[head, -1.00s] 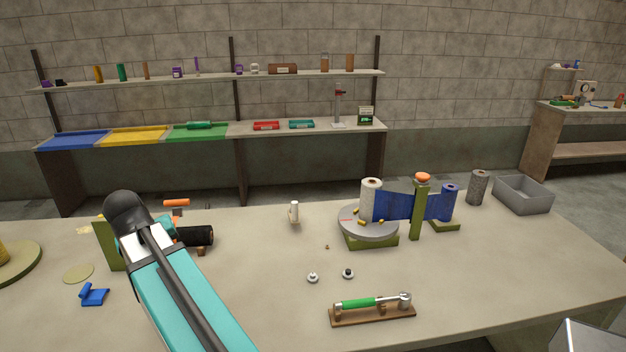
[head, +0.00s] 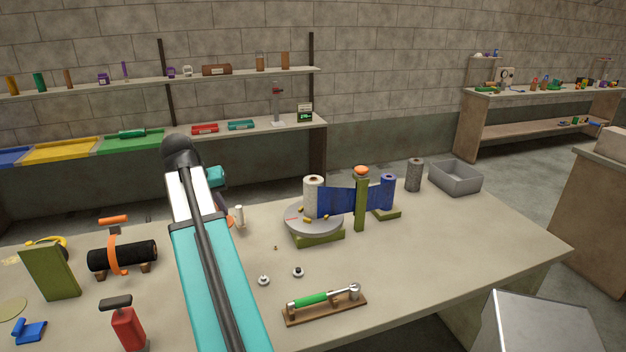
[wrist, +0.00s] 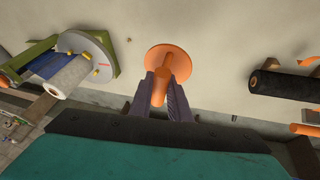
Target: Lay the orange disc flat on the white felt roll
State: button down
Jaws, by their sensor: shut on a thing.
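The orange disc (wrist: 181,57) has a stubby orange handle (wrist: 159,88). In the wrist view my gripper (wrist: 164,82) is shut on that handle, with the disc beyond the fingertips. The white felt roll (head: 313,196) stands upright on a round grey turntable (head: 290,218), right of my arm. It also shows at the left of the wrist view (wrist: 66,76), well apart from the disc.
Blue felt (head: 340,203) stretches from the white roll past a green post (head: 361,205) to a blue roll (head: 387,192). A black roll (head: 122,256) lies at left. A green-handled tool (head: 323,299) lies in front.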

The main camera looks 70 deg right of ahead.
jog(key=s+d+r+m+g, duration=0.1)
jog(key=s+d+r+m, duration=0.1)
jog(key=s+d, duration=0.4)
jog(key=s+d+r+m+g+p, duration=0.1)
jog(key=s+d, duration=0.5)
jog(key=s, duration=0.7)
jog(key=s+d+r+m, duration=0.4)
jog(key=s+d+r, duration=0.1)
jog(key=s, duration=0.5)
jog(key=shift+s+d+r+g+y, duration=0.3)
jog(key=shift+d+r+g+y, duration=0.1)
jog(key=shift+d, duration=0.15)
jog(key=p, duration=0.5)
send_over(313, 179)
jog(key=s, duration=0.1)
jog(key=shift+a+f, duration=0.4)
jog(key=shift+f, duration=0.35)
jog(key=shift+w+d, duration=0.5)
jog(key=shift+f+p, duration=1)
jog(key=shift+f, duration=0.85)
